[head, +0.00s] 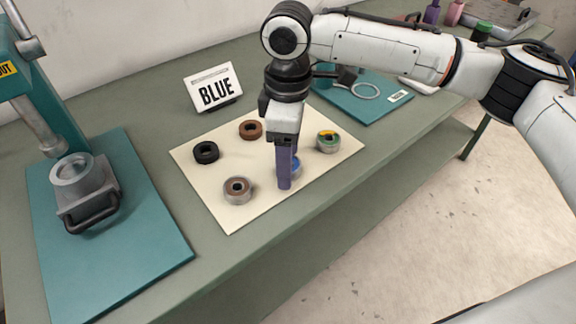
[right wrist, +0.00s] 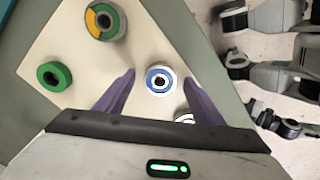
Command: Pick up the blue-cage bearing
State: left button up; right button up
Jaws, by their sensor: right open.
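The blue-cage bearing (right wrist: 152,78), a pale ring with a blue band, lies on a cream mat (head: 190,158). In the head view it shows only partly, as a blue piece (head: 296,167) beside my finger. My right gripper (head: 284,187) points down over the mat, its purple fingers open and empty. In the right wrist view the bearing lies between the two fingertips (right wrist: 159,77), with a gap on each side; I cannot tell the height left above it. My left gripper is not in view.
Nearby on the mat are a green-and-yellow bearing (head: 328,141), a brown-centred one (head: 238,190), a black ring (head: 206,152) and a brown ring (head: 250,129). A BLUE sign (head: 214,88) stands behind. A teal press (head: 48,110) is at left.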

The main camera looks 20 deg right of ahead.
jog(key=c, duration=1.3)
jog(key=shift+r, duration=0.1)
